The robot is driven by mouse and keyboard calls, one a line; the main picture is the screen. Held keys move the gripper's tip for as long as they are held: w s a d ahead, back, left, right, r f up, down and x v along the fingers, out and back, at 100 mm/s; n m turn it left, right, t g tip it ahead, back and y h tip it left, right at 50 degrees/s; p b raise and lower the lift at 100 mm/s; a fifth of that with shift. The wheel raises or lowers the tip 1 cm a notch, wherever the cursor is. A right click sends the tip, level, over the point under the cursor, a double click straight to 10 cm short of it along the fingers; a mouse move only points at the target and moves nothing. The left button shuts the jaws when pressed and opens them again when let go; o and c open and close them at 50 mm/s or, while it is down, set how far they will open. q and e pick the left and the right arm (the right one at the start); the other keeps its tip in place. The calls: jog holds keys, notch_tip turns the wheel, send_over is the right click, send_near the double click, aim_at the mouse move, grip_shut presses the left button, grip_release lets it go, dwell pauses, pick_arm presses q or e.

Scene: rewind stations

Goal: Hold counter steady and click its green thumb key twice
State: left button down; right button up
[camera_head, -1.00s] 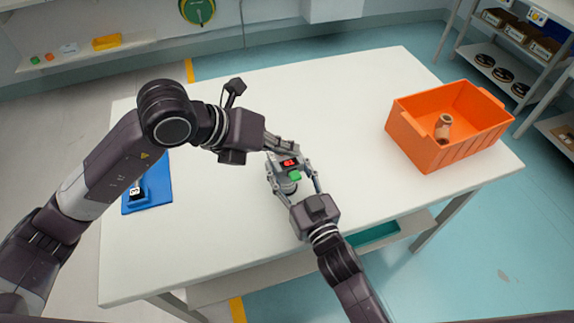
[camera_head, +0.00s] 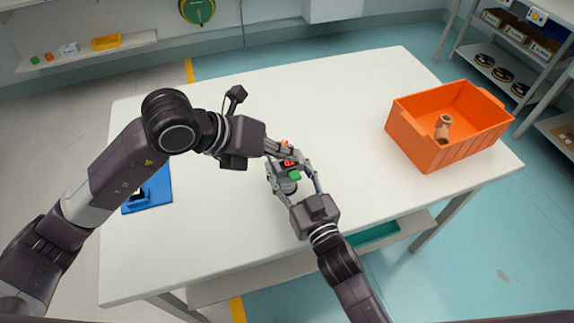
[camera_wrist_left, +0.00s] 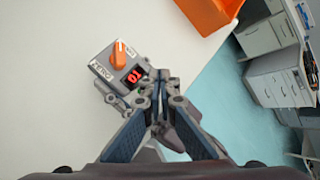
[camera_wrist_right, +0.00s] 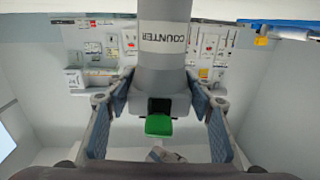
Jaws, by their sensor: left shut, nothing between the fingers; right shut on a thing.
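An orange bin (camera_head: 420,146) with a tan pipe-like piece (camera_head: 443,127) stands at the table's right. A blue mat (camera_head: 158,187) with a small dark item lies at the left, partly behind my left arm. The table's back middle (camera_head: 320,95) is clear.

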pick_arm(q)
jog(key=shift+f, duration=2.2)
jog(key=shift+f, duration=0.45)
jog(key=shift+s, duration=0.1)
jog(key=shift+r, duration=0.35)
notch_tip(320, 180, up, 6)
send_over(295, 171)
jog(key=a, duration=0.2)
jog(key=shift+s+d+r, duration=0.1)
jog(key=shift+s+d, duration=0.1)
jog(key=shift+s, duration=0.25)
